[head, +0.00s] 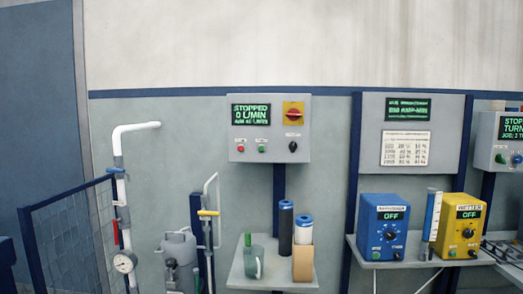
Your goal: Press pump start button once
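A grey control box (270,157) hangs on the wall near the middle of the head view. Its dark display (251,114) reads "STOPPED 0 L/MIN" in green, with a smaller line below. A black knob (293,146) and a red rotary switch on a yellow plate (293,111) are at the right of the box. Neither of my grippers is in view.
A shelf (243,277) below the box carries a grey-green jug (249,264), two filter cylinders and a tan block (302,263). White piping with a gauge (124,262) stands left. Blue (382,228) and yellow units (462,228) stand right. Another control box (490,160) is farther right.

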